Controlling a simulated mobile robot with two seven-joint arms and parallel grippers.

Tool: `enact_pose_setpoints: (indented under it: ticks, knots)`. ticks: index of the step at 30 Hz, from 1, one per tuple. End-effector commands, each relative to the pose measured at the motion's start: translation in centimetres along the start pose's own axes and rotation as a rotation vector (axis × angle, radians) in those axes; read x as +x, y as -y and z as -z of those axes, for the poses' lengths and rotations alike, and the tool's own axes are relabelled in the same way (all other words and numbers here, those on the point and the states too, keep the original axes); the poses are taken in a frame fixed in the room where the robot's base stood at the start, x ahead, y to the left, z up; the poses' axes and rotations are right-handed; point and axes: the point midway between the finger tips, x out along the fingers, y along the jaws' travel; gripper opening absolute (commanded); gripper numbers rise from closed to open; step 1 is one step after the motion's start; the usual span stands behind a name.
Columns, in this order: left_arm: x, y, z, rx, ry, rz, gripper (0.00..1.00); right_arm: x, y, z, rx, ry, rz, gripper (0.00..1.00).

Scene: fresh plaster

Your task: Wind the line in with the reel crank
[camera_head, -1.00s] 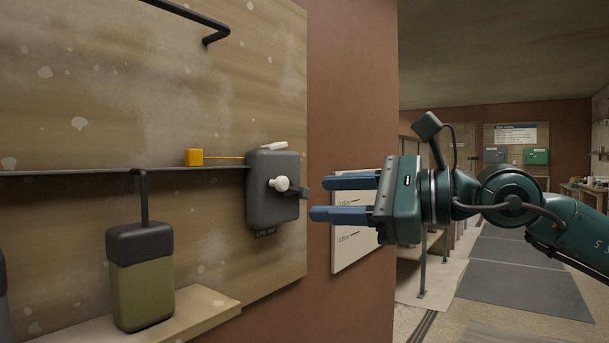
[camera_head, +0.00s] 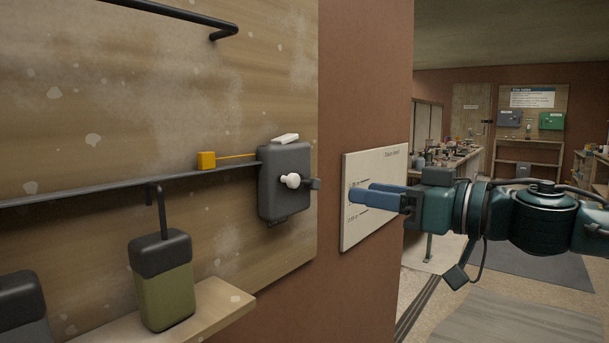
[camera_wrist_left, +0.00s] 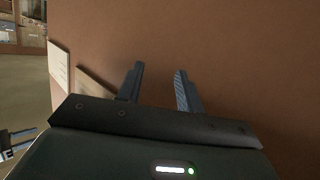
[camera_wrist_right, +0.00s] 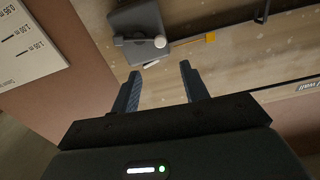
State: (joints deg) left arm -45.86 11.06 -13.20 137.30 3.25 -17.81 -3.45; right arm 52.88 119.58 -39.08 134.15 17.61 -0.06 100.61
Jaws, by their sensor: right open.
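The line reel (camera_head: 270,185) is a dark grey box on the wall board. Its crank has a white knob (camera_head: 290,181) on the front and a dark end reaching right. A thin yellow line (camera_head: 238,156) runs left from the reel to a yellow block (camera_head: 206,160) at the ledge. My right gripper (camera_head: 352,195) is open and empty, right of the crank and apart from it. In the right wrist view the reel (camera_wrist_right: 143,18) and knob (camera_wrist_right: 160,41) lie beyond the spread fingers. My left gripper (camera_wrist_left: 159,68) shows only in its wrist view, open and empty, facing the reddish wall.
A white scale board (camera_head: 380,160) hangs on the reddish wall behind my right gripper. A dark ledge (camera_head: 100,193) crosses the board. Below it, an olive container (camera_head: 165,295) with a dark top stands on a wooden shelf (camera_head: 215,310). A black rod (camera_head: 190,15) juts out above.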

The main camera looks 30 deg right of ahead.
Motion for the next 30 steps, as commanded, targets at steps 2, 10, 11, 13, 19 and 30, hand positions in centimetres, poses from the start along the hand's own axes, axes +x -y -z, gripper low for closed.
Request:
enact_pose_setpoints:
  ticks: [2,10,11,13,19,30]
  knots:
    - [-0.1,0.1,0.2,-0.005,-0.001,0.002,0.36,0.4,0.0,0.0,0.014,0.003,0.0,0.45]
    - [-1.2,0.4,1.8,-0.039,-0.015,0.018,0.36,3.7,0.1,0.2,0.012,0.004,0.004,0.45]
    - [-1.3,0.5,2.1,-0.045,-0.019,0.02,0.36,4.1,0.1,0.2,0.011,0.005,0.005,0.45]
    - [-1.6,0.6,2.6,-0.058,-0.025,0.025,0.36,4.9,0.1,0.2,0.012,0.003,0.003,0.45]
    - [-1.5,0.4,3.1,-0.085,0.005,0.02,0.36,6.9,0.1,0.4,0.01,0.004,0.006,0.45]
    - [-0.2,-0.7,3.4,-0.115,0.132,-0.014,0.36,9.5,-0.1,0.9,0.013,-0.005,0.001,0.45]
